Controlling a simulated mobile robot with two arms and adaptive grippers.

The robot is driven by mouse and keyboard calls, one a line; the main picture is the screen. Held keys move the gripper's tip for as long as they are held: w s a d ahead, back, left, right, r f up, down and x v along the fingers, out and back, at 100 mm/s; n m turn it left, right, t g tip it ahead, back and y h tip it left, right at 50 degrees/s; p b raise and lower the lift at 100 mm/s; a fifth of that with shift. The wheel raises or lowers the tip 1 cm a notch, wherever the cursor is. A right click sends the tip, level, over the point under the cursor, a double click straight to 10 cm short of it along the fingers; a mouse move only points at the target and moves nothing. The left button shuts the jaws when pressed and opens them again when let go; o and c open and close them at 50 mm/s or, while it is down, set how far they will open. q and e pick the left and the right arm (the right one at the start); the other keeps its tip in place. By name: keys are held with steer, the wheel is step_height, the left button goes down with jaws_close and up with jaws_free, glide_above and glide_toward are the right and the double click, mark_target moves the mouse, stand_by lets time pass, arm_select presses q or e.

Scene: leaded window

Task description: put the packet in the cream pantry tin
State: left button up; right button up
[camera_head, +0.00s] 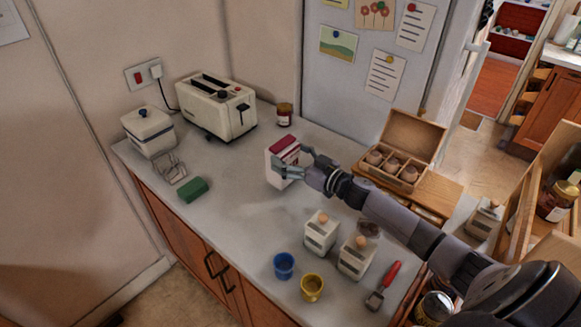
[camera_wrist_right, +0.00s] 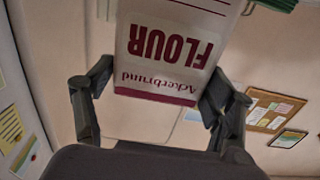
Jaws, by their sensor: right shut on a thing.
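The packet (camera_head: 281,151) is a white and dark red flour packet above the middle of the counter. My right gripper (camera_head: 291,169) is shut on it from the right. In the right wrist view the packet (camera_wrist_right: 170,45) sits between both fingers, its FLOUR label upside down. I cannot tell whether its base touches the counter. A cream tin with a blue knob (camera_head: 148,131) stands lidded at the far left. Two smaller cream canisters with wooden knobs, one nearer the middle (camera_head: 319,236) and one to its right (camera_head: 355,260), stand at the front. My left gripper is not in view.
A cream toaster (camera_head: 216,108) and a jar (camera_head: 285,113) stand at the back. A wire rack (camera_head: 170,168) and a green block (camera_head: 193,189) lie left. Blue (camera_head: 284,266) and yellow (camera_head: 312,288) cups stand in front. An open wooden box (camera_head: 403,155) is right. The counter's centre-left is clear.

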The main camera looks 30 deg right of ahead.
steer(key=shift+f+b, duration=0.45)
steer(key=shift+f, duration=0.45)
steer(key=shift+w+d+f, duration=0.15)
steer(key=shift+f, duration=0.1)
steer(key=o, duration=1.6)
steer(key=shift+f, duration=0.1)
